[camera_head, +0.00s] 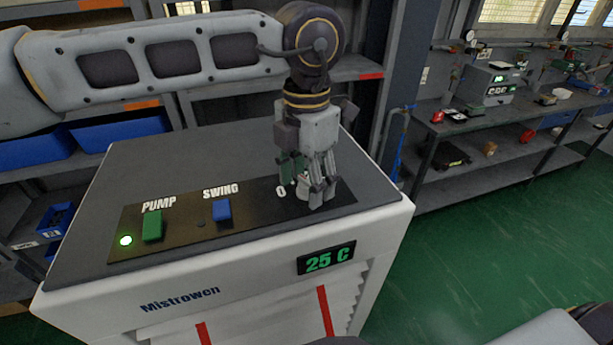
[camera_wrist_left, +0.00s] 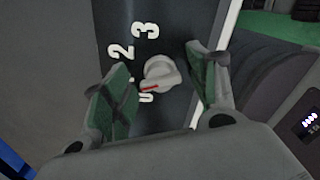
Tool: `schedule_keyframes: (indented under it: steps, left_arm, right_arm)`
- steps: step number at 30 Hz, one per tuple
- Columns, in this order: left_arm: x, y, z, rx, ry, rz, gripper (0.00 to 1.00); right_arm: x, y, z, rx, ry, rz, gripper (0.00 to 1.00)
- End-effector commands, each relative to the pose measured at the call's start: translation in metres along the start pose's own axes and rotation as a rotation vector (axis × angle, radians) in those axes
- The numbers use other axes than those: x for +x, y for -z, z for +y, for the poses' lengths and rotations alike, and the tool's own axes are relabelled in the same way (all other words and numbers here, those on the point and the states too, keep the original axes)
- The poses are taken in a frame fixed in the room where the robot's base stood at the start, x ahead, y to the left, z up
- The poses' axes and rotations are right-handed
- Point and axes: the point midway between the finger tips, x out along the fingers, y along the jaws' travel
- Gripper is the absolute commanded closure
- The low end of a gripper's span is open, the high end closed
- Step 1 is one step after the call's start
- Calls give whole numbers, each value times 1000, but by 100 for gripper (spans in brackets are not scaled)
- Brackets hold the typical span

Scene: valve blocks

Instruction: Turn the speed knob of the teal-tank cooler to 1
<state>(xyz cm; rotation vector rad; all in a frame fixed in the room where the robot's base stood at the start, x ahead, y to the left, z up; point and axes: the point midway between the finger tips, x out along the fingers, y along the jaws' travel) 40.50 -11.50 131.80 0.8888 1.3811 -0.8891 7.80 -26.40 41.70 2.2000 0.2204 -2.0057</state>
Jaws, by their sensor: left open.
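The cooler (camera_head: 230,270) is a white cabinet with a grey top; no teal tank shows. Its black panel carries the speed knob (camera_wrist_left: 160,73), pale grey with a red pointer mark. The mark points left and slightly down in the left wrist view. White numerals 3 and 2 show clearly there; smaller characters beside the knob are partly covered. My left gripper (camera_head: 318,193) points down over the panel's right end, with a 0 showing beside it. Its green-padded fingers are open on either side of the knob, with gaps visible. The right gripper is not seen.
Shelves with blue bins stand behind; a workbench (camera_head: 490,135) stands right. Green floor is clear at right.

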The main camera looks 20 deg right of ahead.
Motion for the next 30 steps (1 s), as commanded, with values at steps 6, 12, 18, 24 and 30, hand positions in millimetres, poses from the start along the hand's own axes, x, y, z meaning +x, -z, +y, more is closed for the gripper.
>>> schedule_keyframes:
  steps: [6, 12, 18, 24, 30]
  left_arm:
    - [0, 0, 0, 0, 0, 0, 41]
    - [0, 0, 0, 0, 0, 0, 64]
    - [0, 0, 0, 0, 1, 0, 90]
    - [0, 0, -1, 5, 1, 0, 90]
    - [1, 0, -1, 38, 2, 0, 92]
  right_arm:
    - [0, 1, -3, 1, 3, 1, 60]
    - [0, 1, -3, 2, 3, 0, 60]
    - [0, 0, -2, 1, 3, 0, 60]
    - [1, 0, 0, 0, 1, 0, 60]
    - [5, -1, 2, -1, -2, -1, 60]
